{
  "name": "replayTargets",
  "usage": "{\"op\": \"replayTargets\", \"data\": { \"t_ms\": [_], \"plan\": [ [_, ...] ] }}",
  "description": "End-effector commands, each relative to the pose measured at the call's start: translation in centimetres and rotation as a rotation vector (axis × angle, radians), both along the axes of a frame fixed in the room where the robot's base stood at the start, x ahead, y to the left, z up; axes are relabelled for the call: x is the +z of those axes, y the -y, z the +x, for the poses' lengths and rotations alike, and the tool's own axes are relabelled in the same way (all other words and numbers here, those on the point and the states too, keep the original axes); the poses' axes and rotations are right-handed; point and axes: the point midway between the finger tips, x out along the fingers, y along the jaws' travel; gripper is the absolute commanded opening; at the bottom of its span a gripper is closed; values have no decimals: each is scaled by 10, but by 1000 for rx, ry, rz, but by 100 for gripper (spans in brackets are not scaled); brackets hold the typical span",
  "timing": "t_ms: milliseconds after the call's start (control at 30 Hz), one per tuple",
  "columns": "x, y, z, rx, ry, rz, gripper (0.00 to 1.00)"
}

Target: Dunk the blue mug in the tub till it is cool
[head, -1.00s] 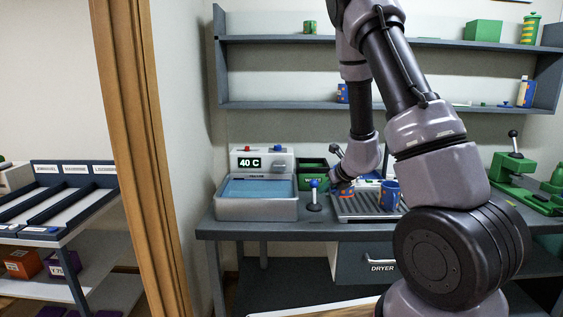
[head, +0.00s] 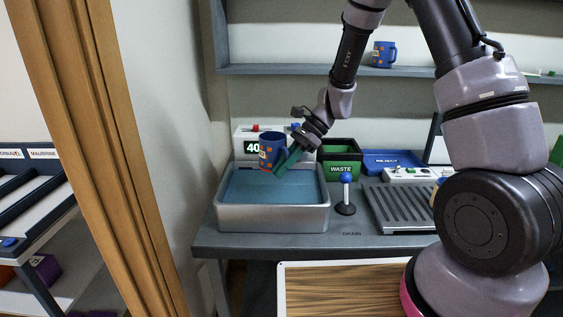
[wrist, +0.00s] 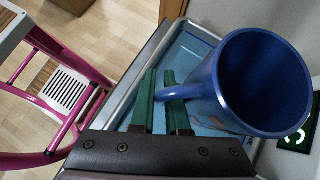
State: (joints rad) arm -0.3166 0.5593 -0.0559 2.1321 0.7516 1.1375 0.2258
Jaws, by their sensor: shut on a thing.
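The blue mug (head: 270,150) with an orange and white print is held upright above the back of the tub. It also shows large in the wrist view (wrist: 262,85), its open mouth facing the camera and its inside dark. My gripper (head: 283,162) has green fingers, which are shut on the mug's handle in the wrist view (wrist: 172,98). The tub (head: 270,217) is a grey metal basin of blue water. The mug's bottom appears above the water; the exact gap is hard to tell. The tub's display (head: 252,148) is partly hidden behind the mug; only "40" shows.
A blue-knobbed lever (head: 346,190) stands right of the tub, before the green waste bin (head: 340,170). A ridged drain rack (head: 400,207) lies further right, empty. Another blue mug (head: 384,54) stands on the shelf. A wooden post (head: 100,150) rises at left.

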Motion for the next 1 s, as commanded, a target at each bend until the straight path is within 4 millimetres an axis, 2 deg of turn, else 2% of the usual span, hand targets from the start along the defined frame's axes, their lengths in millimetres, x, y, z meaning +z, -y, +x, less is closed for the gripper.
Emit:
{"op": "replayTargets", "data": {
  "t_ms": [267, 1000],
  "plan": [
    [-12, -1, -4, 32, 1, -3, 0],
    [-86, -1, -3, 28, 1, -3, 0]
  ]
}}
